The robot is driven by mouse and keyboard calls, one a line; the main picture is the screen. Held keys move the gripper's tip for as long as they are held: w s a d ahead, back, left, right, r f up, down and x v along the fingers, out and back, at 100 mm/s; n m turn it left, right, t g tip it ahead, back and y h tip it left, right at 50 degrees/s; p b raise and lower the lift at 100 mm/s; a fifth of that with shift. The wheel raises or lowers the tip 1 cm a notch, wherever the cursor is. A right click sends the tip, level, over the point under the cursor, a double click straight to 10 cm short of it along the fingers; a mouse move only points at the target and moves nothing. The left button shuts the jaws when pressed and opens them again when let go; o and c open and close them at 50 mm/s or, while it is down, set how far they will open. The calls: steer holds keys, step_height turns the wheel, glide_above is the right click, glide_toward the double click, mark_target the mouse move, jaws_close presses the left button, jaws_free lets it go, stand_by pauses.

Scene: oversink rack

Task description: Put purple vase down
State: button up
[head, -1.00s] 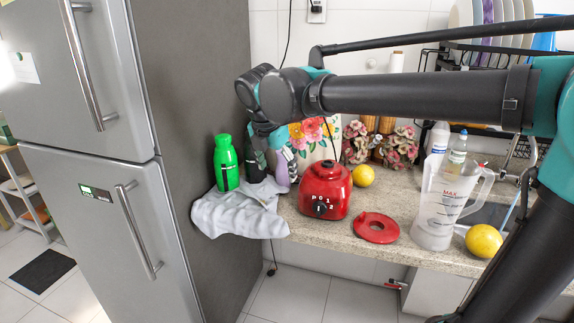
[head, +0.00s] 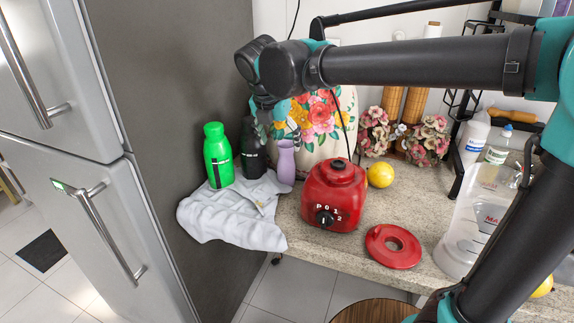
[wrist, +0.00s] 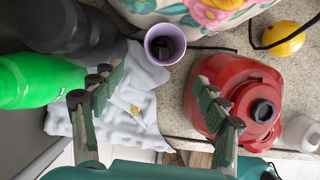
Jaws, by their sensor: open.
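The purple vase (head: 287,163) stands upright at the back of the counter, beside the red blender base and at the edge of the white cloth. In the wrist view its open round mouth (wrist: 165,46) faces the camera. My gripper (wrist: 155,88) is open and empty, its two fingers spread apart in front of the vase and not touching it in the picture. In the head view my gripper is mostly hidden behind my wrist, above and left of the vase. I cannot tell whether the vase's base rests partly on the cloth.
A green bottle (head: 218,156) and a black bottle (head: 251,150) stand left of the vase. The white cloth (head: 228,218) hangs over the counter edge. The red blender base (head: 334,195), red lid (head: 393,247), lemon (head: 380,175) and floral vessel (head: 318,120) are close by. The fridge wall borders the left.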

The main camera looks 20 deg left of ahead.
mark_target(286, 166)
steer(key=x, duration=1.3)
steer(key=shift+s, duration=0.1)
steer(key=shift+c, duration=0.2)
steer(key=c, duration=1.5)
steer(key=shift+c, duration=0.2)
steer(key=shift+r, duration=0.15)
